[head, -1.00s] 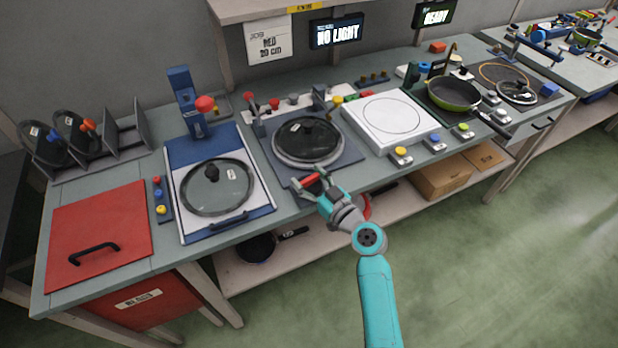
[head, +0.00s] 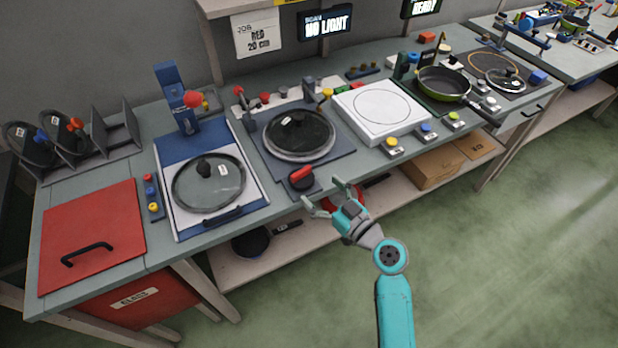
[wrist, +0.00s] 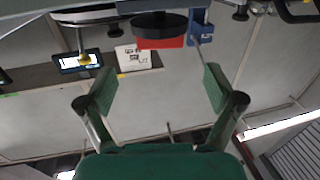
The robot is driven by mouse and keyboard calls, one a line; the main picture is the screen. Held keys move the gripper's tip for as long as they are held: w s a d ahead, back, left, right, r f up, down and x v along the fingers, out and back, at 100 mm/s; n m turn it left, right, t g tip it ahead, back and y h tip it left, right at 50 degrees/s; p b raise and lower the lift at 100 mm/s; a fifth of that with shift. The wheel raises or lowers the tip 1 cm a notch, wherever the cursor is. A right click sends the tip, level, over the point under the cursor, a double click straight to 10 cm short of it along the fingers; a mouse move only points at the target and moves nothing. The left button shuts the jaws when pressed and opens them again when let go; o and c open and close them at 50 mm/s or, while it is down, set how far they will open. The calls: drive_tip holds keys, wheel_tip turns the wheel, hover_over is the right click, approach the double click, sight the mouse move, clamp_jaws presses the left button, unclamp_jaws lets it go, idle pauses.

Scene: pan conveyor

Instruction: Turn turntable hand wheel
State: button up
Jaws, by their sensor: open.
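The turntable (head: 336,150) is a dark square base near the middle of the bench, with a glass-lidded round pan (head: 299,134) on it. Its hand wheel (head: 301,178), a dark disc with a red grip bar, sits at the front corner by the bench edge. The wheel's dark disc also shows near the top of the wrist view (wrist: 158,24), with the red bar below it. My gripper (head: 325,195) is open and empty, in front of the bench edge, to the lower right of the wheel and apart from it. In the wrist view the wheel appears beyond the spread fingers (wrist: 158,95).
A blue-framed station (head: 247,160) with a lidded pan stands left of the turntable. A white plate unit (head: 382,112) stands to its right, with small button boxes (head: 393,145) in front. A lower shelf (head: 270,262) holds a pan and a cardboard box (head: 430,168).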

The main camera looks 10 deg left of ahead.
drive_tip(key=shift+v, duration=2)
drive_tip(key=s+d+f+m+t+h, duration=0.1)
drive_tip(key=s+d+f+m+h, duration=0.4)
drive_tip(key=s, duration=0.6)
drive_tip(key=s+d+f+m+h, duration=0.3)
drive_tip(key=s+d+f+h, duration=0.2)
drive_tip(key=s+d+f, duration=0.45)
drive_tip(key=s+d+r+h, duration=0.1)
drive_tip(key=s+r, duration=0.6)
drive_tip(key=s, duration=0.3)
drive_tip(key=s+d+r+m+t+h, duration=0.1)
drive_tip(key=s+d+r+h, duration=0.1)
drive_tip(key=s+r, duration=0.5)
drive_tip(key=v, duration=0.4)
drive_tip(key=shift+d+f, duration=0.15)
drive_tip(key=shift+f, duration=0.05)
drive_tip(key=shift+s, duration=0.15)
